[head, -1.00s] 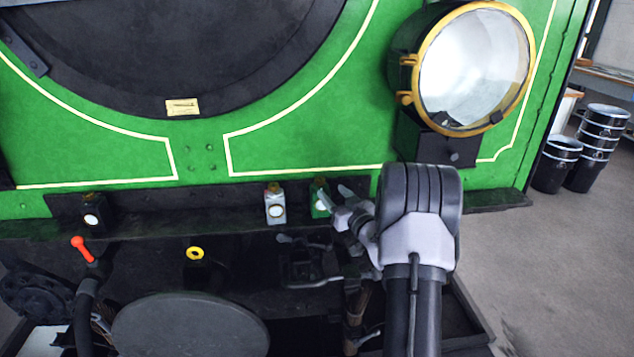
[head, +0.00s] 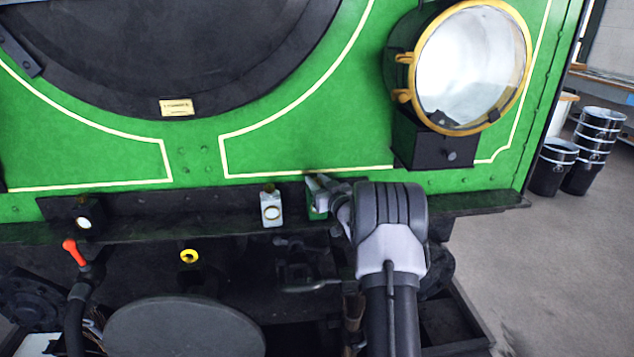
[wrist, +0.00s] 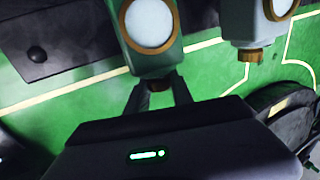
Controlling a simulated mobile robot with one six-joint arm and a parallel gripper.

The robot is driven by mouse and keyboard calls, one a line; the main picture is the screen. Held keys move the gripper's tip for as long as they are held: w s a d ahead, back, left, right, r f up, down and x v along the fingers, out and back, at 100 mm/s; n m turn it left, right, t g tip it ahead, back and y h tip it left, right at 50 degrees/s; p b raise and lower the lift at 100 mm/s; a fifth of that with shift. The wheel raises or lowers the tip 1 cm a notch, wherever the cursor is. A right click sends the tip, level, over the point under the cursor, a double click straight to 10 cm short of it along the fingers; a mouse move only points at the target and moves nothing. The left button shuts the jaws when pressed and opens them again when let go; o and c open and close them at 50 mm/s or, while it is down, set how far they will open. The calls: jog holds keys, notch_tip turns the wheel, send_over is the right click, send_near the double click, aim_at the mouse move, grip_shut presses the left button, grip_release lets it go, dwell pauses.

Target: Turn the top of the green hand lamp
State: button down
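The green hand lamp (head: 316,214) stands on the dark ledge at the front of the engine, mostly hidden behind my gripper in the head view. In the wrist view the green lamp (wrist: 160,58) appears upside down, with its round white lens facing the camera. Its small brown top (wrist: 158,86) lies between my two fingers. My gripper (wrist: 157,90) is open, with one finger on each side of the top and what look like narrow gaps. In the head view my gripper (head: 318,183) is at the lamp's upper end.
A grey hand lamp (head: 271,208) stands close to the left of the green one. A black lamp (head: 84,215) is farther left on the ledge. The big brass-rimmed headlamp (head: 472,68) is above right. A red-handled lever (head: 70,250) stands lower left.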

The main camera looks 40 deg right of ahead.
jog(key=shift+f+h+b, duration=0.15)
jog(key=shift+h+b, duration=0.15)
jog(key=shift+b, duration=0.2)
jog(key=shift+a+f+m+g+h+b, duration=0.15)
jog(key=shift+m+g+h+b, duration=0.15)
jog(key=shift+m+h+b, duration=0.55)
jog(key=shift+m+g+h+b, duration=0.6)
jog(key=shift+m+h, duration=0.15)
jog(key=shift+h, duration=0.4)
jog(key=m+g+h, duration=0.1)
jog(key=h, duration=0.1)
jog(key=m+g+h, duration=0.1)
jog(key=m+g, duration=0.1)
jog(key=m+g+h, duration=0.1)
jog(key=h, duration=0.1)
jog(key=shift+w+r+m+h, duration=0.15)
jog(key=shift+r+m+h, duration=0.1)
jog(key=shift+m+h, duration=0.05)
jog(key=shift+m+g+h+p, duration=0.35)
jog(key=shift+m+g+h, duration=0.5)
jog(key=shift+g, duration=0.55)
jog(key=shift+m+g, duration=0.25)
jog(key=shift+g, duration=0.05)
jog(key=c, duration=1.1)
grip_release()
